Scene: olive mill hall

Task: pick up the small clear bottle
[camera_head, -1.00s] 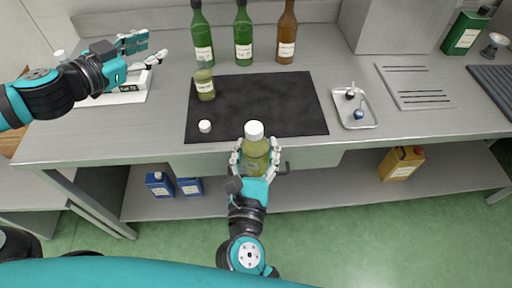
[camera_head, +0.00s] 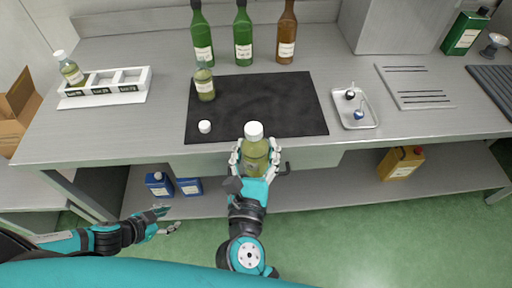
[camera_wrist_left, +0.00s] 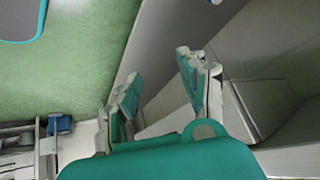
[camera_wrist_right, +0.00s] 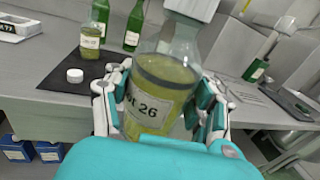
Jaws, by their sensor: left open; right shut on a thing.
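My right gripper (camera_head: 256,164) is shut on a small clear bottle (camera_head: 255,152) with a white cap, a label and yellow-green liquid. It holds the bottle upright in front of the bench's front edge. In the right wrist view the bottle (camera_wrist_right: 158,95) fills the space between the fingers, and its label ends in "26". My left gripper (camera_head: 168,221) is open and empty, low at the front left, below the bench top. Its spread fingers show in the left wrist view (camera_wrist_left: 160,92). A similar small bottle without a cap (camera_head: 205,86) stands on the dark mat (camera_head: 270,108).
A white cap (camera_head: 205,126) lies on the mat. A white rack (camera_head: 132,96) at the left holds a capped bottle (camera_head: 71,70). Several tall bottles (camera_head: 243,38) stand behind the mat. A metal tray (camera_head: 368,118) lies right. Canisters (camera_head: 400,163) stand on the lower shelf.

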